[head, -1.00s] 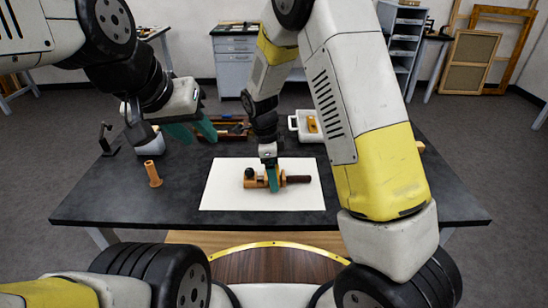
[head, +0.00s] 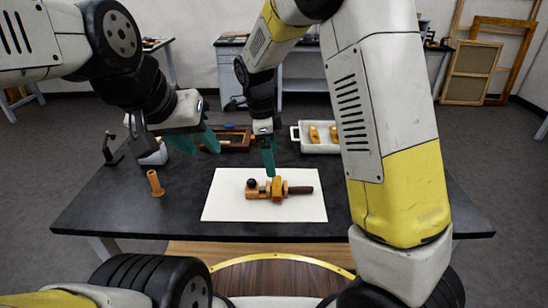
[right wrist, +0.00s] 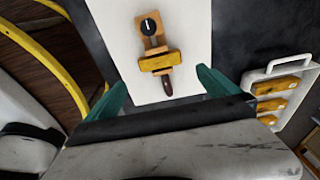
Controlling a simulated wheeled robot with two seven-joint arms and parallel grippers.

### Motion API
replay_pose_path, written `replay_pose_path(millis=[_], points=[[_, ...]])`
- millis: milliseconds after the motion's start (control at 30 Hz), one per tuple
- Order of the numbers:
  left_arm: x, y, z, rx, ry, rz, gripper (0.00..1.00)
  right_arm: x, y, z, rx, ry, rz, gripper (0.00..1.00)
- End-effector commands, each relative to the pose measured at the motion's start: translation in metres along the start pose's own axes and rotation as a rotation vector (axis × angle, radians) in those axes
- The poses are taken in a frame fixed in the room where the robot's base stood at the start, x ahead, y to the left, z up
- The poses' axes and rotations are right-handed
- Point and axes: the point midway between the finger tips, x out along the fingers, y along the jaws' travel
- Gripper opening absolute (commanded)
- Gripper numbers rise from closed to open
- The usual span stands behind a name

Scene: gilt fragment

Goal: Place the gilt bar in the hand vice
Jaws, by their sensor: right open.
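The hand vice (head: 302,190), wooden with a black knob and a dark handle, lies on a white sheet (head: 225,205). A yellow gilt bar (head: 277,187) sits crosswise at the vice's jaws; it also shows in the right wrist view (right wrist: 160,62), across the vice (right wrist: 155,45) between knob and handle. I cannot tell whether the jaws are tight on it. My right gripper (head: 267,158) is above and just behind the vice, empty; its fingers are spread apart in the right wrist view (right wrist: 162,88). My left gripper (head: 195,142) is open and empty over the table's left back.
A white handled tray (head: 318,148) holding several yellow bars stands at the back right. A brown box (head: 235,140) is at the back. An orange upright piece (head: 155,184), a dark stand (head: 111,152) and a pale container (head: 155,155) stand at left. The table's left front is clear.

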Motion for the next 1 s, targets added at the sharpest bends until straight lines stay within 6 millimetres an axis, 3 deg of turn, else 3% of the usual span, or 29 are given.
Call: replay_pose_path(millis=[200, 367, 500, 700, 1000], points=[[0.000, 0.000, 0.000, 0.000, 0.000, 0.000, 0.36, -0.021, 0.002, -0.006, -0.026, -0.017, -0.004, 1.00], [0.000, 0.000, 0.000, 0.000, 0.000, 0.000, 0.36, -0.052, 0.018, -0.041, -0.208, -0.110, -0.050, 1.00], [0.000, 0.000, 0.000, 0.000, 0.000, 0.000, 0.36, -0.086, 0.049, -0.085, -0.481, -0.196, -0.164, 1.00], [0.000, 0.000, 0.000, 0.000, 0.000, 0.000, 0.36, -0.121, 0.105, -0.136, -0.889, -0.190, -0.395, 1.00], [0.000, 0.000, 0.000, 0.000, 0.000, 0.000, 0.36, -0.137, 0.180, -0.175, -1.387, 0.067, -0.653, 1.00]])
